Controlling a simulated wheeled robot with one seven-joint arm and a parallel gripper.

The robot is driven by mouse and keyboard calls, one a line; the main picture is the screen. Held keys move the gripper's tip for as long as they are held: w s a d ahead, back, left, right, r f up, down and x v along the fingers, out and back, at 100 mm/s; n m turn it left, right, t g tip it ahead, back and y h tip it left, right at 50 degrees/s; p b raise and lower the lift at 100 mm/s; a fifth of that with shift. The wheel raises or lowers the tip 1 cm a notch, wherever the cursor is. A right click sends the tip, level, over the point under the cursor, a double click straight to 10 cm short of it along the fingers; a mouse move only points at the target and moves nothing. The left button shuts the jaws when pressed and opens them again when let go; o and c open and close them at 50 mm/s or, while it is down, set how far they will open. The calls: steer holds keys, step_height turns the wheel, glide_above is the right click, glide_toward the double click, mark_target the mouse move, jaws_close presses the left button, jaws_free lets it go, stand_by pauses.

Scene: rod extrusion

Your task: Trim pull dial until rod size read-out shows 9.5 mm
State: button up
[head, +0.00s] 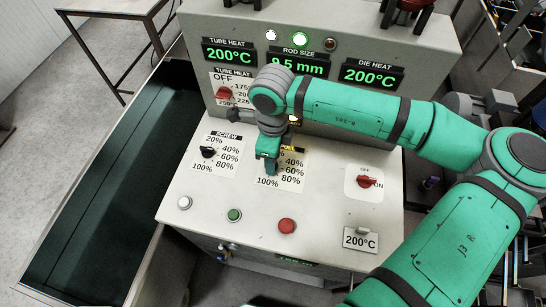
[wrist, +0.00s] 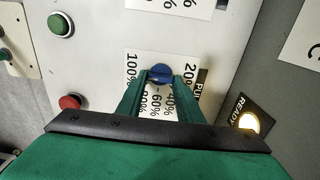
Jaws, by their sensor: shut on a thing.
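The pull dial is a blue knob (wrist: 160,72) on a white scale plate (head: 292,175) marked in percent. In the head view my gripper (head: 268,165) comes down over this dial and hides its knob. In the wrist view the two green fingers (wrist: 161,82) of my gripper are closed on the blue knob, one on each side. The exact dial setting is hard to read because the fingers cover part of the scale. The rod size read-out (head: 297,65) shows 9.5 mm in green digits.
The black screw dial (head: 208,152) stands left of the pull dial. White, green (head: 234,215) and red (head: 287,226) buttons line the front. A red on-off switch (head: 366,182) is to the right. A lit ready lamp (wrist: 249,122) shows beside the pull plate.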

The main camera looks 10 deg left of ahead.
steer(key=o, duration=1.1)
steer(key=shift+r, duration=0.1)
step_height(320, 180, up, 11)
steer(key=shift+f, duration=0.15)
steer(key=shift+a, duration=0.1)
